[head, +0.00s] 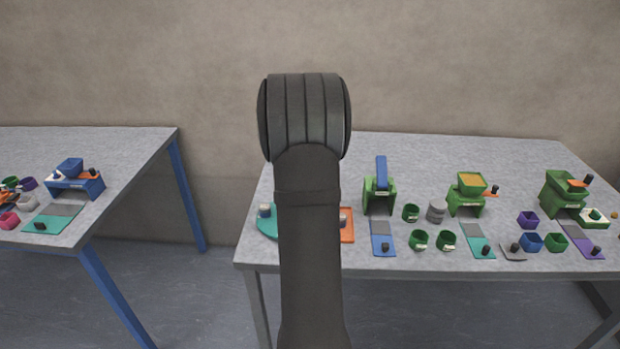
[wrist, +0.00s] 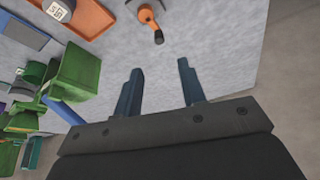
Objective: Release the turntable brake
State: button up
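A teal round plate (head: 267,226), which looks like the turntable, lies at the left end of the right-hand table in the head view. A small jar (head: 265,210) stands on it, and my arm hides part of it. In the wrist view, an orange piece with a black-tipped lever (wrist: 157,36) stands on the grey table; it may be the brake. My gripper (wrist: 159,66) is open and empty, its two fingers spread apart. The lever lies ahead of the fingertips, apart from them. My arm hides the gripper in the head view.
An orange tray (wrist: 92,18) holds a labelled jar (wrist: 58,10). Green stands (wrist: 82,70) and a blue bar (wrist: 62,112) lie left of my fingers. Several cups and hoppers fill the right-hand table (head: 400,150). A second table (head: 130,150) stands left, across a gap.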

jog(key=v, duration=0.6)
jog(key=shift+s+r, duration=0.2)
jog(key=shift+r, duration=0.2)
jog(key=shift+f, duration=0.1)
jog(key=x, duration=1.7)
jog(key=shift+f, duration=0.2)
